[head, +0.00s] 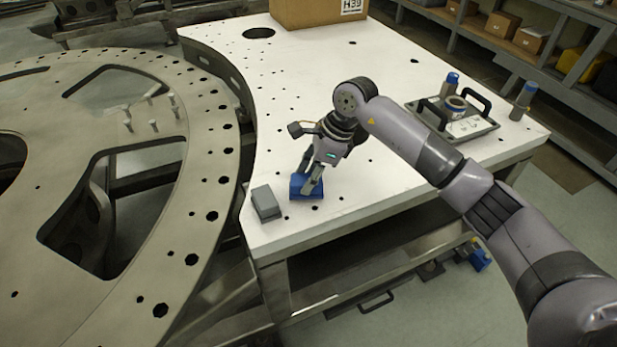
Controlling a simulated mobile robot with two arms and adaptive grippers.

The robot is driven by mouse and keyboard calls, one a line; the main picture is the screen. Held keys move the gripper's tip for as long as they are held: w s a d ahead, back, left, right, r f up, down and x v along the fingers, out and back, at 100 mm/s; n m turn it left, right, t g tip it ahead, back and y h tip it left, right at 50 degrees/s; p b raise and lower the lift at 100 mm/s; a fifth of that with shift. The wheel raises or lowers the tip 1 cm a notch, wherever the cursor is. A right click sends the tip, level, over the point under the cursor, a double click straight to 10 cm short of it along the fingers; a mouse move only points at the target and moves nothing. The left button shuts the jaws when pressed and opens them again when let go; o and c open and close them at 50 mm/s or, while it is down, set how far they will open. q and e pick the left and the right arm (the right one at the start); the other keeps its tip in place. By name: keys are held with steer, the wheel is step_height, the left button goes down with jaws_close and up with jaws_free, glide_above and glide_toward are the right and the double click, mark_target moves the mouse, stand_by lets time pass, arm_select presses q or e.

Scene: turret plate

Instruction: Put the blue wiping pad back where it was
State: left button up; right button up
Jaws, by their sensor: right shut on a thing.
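The blue wiping pad (299,191) is a small blue block at the near left part of the white table top (290,110). My right gripper (313,187) points down at it from above and is shut on it. The pad is at or very close to the table surface; I cannot tell whether it touches. My left gripper is not in view.
A grey block (265,203) lies just left of the pad, near the table's edge. A large round metal plate (215,160) with holes is to the left. A tray with black handles (480,130) is at the right, a cardboard box (310,12) at the back. The table middle is clear.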

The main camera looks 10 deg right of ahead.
steer(key=shift+f, duration=0.9)
steer(key=o, duration=1.1)
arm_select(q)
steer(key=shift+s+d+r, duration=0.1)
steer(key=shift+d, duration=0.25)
